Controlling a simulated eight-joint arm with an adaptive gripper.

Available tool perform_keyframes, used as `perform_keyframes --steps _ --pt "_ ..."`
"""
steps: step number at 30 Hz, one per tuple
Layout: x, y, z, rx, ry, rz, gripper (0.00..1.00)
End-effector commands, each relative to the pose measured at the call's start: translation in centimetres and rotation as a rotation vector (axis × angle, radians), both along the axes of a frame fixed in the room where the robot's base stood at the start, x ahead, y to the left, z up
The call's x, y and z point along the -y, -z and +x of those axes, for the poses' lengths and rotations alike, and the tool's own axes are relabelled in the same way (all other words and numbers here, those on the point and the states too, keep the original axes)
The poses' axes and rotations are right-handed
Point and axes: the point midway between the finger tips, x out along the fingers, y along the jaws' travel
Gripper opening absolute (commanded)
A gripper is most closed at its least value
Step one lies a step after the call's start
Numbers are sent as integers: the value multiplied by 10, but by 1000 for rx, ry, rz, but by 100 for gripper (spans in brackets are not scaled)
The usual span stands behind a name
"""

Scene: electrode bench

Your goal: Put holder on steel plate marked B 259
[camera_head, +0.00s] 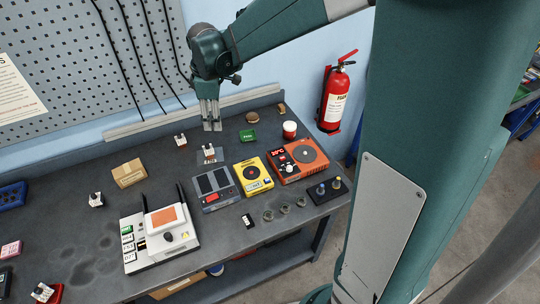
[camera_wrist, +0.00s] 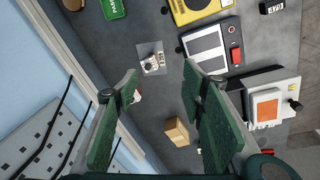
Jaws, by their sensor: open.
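A small white-and-black holder (camera_head: 209,154) stands on a thin grey steel plate (camera_head: 202,160) near the back middle of the bench. In the wrist view the holder (camera_wrist: 153,65) sits on the lower part of the plate (camera_wrist: 146,48). The plate's marking is too small to read. Another similar holder (camera_head: 180,140) stands behind and left of the plate; in the wrist view it is partly hidden by a finger. A further holder (camera_head: 96,200) stands at the left. My gripper (camera_head: 212,128) is open and empty, pointing down above the bench's back; its fingers (camera_wrist: 160,78) are wide apart.
A cardboard box (camera_head: 129,173) stands left of the plate. Grey (camera_head: 216,188), yellow (camera_head: 253,175) and orange (camera_head: 298,160) devices stand right and in front. A white machine (camera_head: 160,238) is at the front. The back ledge (camera_head: 130,129) runs behind; the left-middle bench is fairly clear.

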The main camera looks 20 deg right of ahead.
Motion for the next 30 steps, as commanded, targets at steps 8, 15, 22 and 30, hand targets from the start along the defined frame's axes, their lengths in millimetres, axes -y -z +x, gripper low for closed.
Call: perform_keyframes --steps 8,15,22,30 --pt "14 -32 -42 57 149 32 41" --pt "24 -54 -79 105 276 65 41" --pt "33 -70 -114 152 396 103 41" --pt "43 -83 -155 204 537 153 41"
